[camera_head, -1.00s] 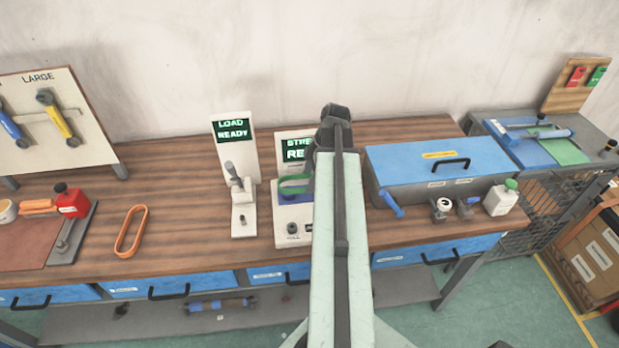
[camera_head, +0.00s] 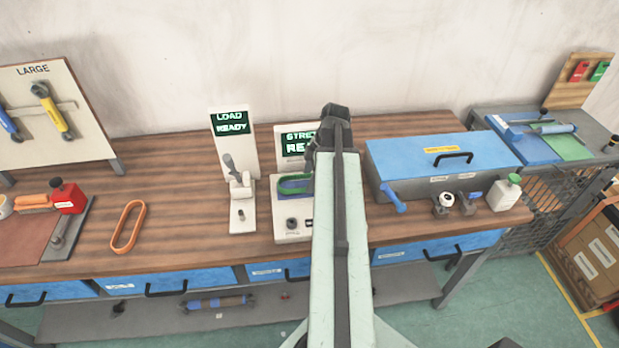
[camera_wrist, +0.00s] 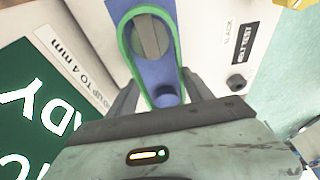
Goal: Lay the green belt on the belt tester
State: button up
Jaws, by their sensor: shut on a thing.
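The green belt (camera_head: 281,188) is a small loop at the blue pad of the white belt tester (camera_head: 291,236), left of my arm. In the wrist view the belt (camera_wrist: 123,46) overlies the blue pad, its far end looping around a grey slotted peg. A second, round blue post shows inside its near end. I cannot tell whether the belt rests flat on the pad. My gripper (camera_wrist: 160,90) is shut on the near end of the belt. In the head view my arm hides most of my gripper and the tester's right side.
A white stand (camera_head: 241,213) with a lever and a "LOAD READY" screen is left of the tester. An orange belt (camera_head: 128,227) lies farther left on the wooden bench. A blue-lidded box (camera_head: 410,155) is close on the right. Bare bench top lies between the orange belt and the stand.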

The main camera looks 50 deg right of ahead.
jog(key=shift+f+b, duration=0.75)
jog(key=shift+f, duration=0.05)
jog(key=o, duration=1.5)
jog(key=shift+r, duration=0.15)
jog(key=p+v, duration=0.7)
jog(key=shift+r+p, duration=0.25)
jog(key=shift+p, duration=0.05)
jog(key=shift+s+d, duration=0.1)
